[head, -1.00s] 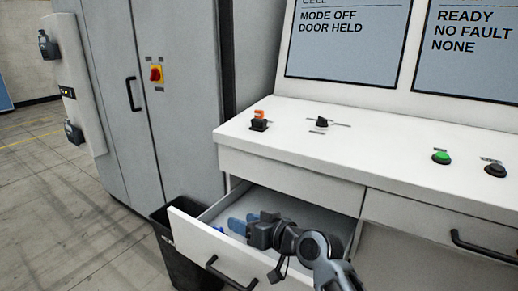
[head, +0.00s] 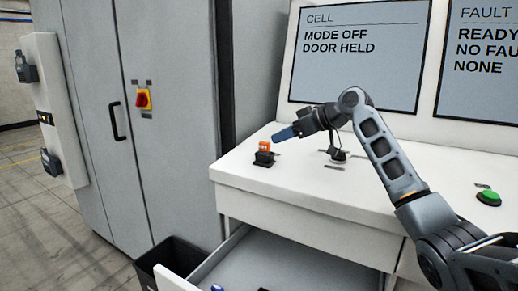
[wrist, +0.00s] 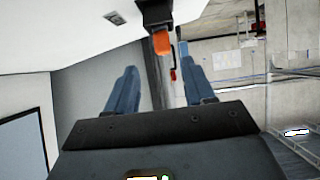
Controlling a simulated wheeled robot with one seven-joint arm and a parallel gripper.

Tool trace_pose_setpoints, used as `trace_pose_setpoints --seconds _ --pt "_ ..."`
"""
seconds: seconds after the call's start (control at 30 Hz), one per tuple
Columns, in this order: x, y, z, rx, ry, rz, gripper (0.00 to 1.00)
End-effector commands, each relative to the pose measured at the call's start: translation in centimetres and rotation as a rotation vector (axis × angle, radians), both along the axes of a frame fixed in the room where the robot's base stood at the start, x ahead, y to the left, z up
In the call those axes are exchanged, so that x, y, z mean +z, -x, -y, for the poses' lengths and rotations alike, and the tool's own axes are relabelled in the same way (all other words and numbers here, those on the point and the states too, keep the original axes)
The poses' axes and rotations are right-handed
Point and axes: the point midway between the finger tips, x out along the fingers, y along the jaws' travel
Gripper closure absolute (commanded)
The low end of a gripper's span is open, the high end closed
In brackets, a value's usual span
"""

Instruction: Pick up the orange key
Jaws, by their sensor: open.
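The orange key (head: 264,146) stands upright in a black switch base (head: 264,159) on the left part of the white console top. In the wrist view the orange key (wrist: 162,43) shows ahead of the fingers, near the top middle, with its black base (wrist: 155,12) beyond it. My gripper (head: 282,134) is above the console, just right of the key and slightly higher in the head view. In the wrist view my gripper (wrist: 160,88) has its two blue fingers apart, with nothing between them. The key is beyond the fingertips.
A green button (head: 488,198) is farther right. An open drawer (head: 225,247) is below, beside a dark bin (head: 165,257). A grey cabinet (head: 165,60) stands at left.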

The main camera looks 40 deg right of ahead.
Motion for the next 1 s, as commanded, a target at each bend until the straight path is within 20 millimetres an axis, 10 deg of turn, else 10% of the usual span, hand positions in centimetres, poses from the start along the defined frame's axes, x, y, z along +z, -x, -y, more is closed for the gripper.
trace_pose_setpoints --seconds 1.0 --pt "-4.0 -5.9 -2.7 0.000 0.001 0.000 0.55"
